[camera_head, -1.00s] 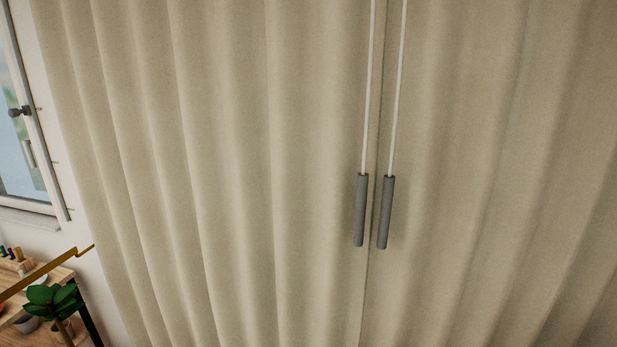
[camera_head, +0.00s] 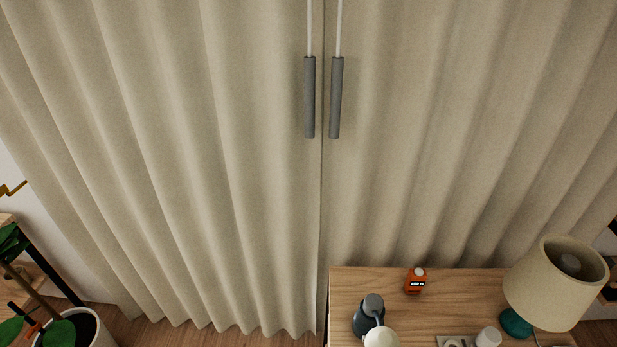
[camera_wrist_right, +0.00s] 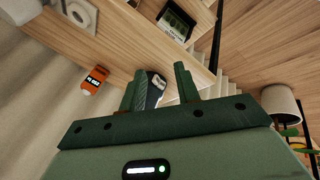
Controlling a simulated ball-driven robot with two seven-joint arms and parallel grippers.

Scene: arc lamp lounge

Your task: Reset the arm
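My right gripper (camera_wrist_right: 160,88) shows in the right wrist view with its two dark green fingers spread apart. A dark object (camera_wrist_right: 154,90) shows in the gap between them, apart from the right-hand finger; it looks to lie beyond the fingers, and I cannot tell whether it touches the left-hand one. Neither arm shows in the head view, and my left gripper is in neither current view.
Beige curtains (camera_head: 180,150) with two grey pull handles (camera_head: 309,100) fill the head view. A potted plant (camera_head: 88,330) stands lower left.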

